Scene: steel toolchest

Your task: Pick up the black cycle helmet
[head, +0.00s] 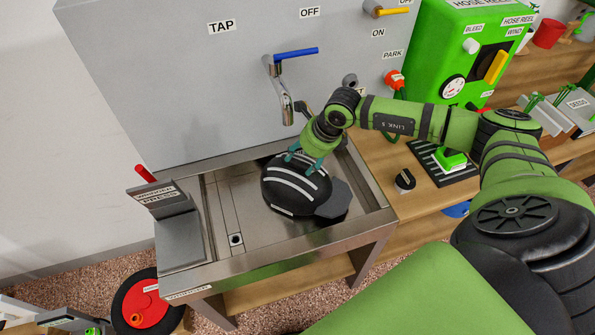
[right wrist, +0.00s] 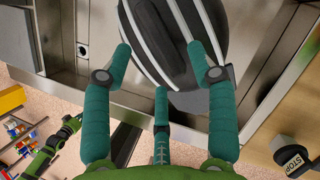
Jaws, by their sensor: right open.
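The black cycle helmet (head: 285,199) with white stripes sits in the shallow steel sink tray (head: 222,200) below the tap. A dark grey flat piece (head: 337,200) shows at its right side. My right gripper (head: 305,161) is open above the helmet's far side, with its teal fingers close to the shell. In the right wrist view the helmet (right wrist: 176,45) lies ahead of the spread fingers (right wrist: 160,65), with nothing held between them. I cannot tell if the fingertips touch the shell.
The tap (head: 284,85) with a blue lever stands behind the helmet. A grey sloped stand (head: 172,240) is left of the tray. The green hose reel box (head: 455,55) stands behind.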

